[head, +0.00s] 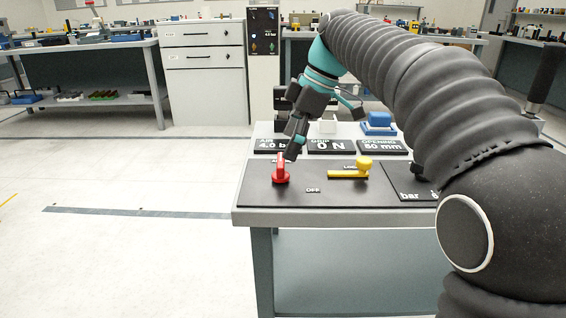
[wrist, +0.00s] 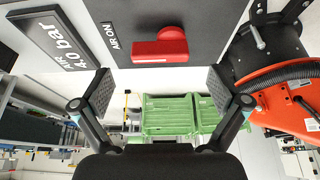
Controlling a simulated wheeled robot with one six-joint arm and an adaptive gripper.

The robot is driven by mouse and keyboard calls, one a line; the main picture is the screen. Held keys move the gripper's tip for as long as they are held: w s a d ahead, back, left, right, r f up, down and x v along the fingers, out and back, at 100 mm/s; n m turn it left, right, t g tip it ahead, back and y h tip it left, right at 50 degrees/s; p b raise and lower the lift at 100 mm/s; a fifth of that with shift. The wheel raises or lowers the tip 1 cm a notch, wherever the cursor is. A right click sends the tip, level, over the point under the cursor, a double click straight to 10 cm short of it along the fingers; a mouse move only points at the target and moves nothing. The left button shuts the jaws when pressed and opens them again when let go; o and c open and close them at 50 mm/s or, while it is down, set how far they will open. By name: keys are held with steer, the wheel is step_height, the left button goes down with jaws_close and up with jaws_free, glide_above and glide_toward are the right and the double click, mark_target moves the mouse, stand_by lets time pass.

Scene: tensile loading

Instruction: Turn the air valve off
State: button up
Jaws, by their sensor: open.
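The red valve handle (head: 281,172) stands at the left of the black panel (head: 258,194) on the bench. In the wrist view the red handle (wrist: 158,48) lies across the picture, its bar to the left and a rounder hub at right, beside an "AIR ON" label (wrist: 110,37). An "OFF" label (head: 313,190) is on the panel to its right in the head view. My gripper (head: 293,150) is just above the handle, pointing down. In the wrist view my gripper (wrist: 160,92) is open and empty, with the handle ahead of the gap between the fingers, apart from both.
A yellow lever (head: 350,169) sits right of the red handle. Behind are the signs "4.0 bar" (head: 271,145), "ON" (head: 331,146) and "80 mm" (head: 382,147), and a blue block (head: 378,123). Floor left of the bench is clear.

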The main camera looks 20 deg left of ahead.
mark_target(282, 160)
steer(key=shift+x, duration=2)
steer(key=c, duration=1.2)
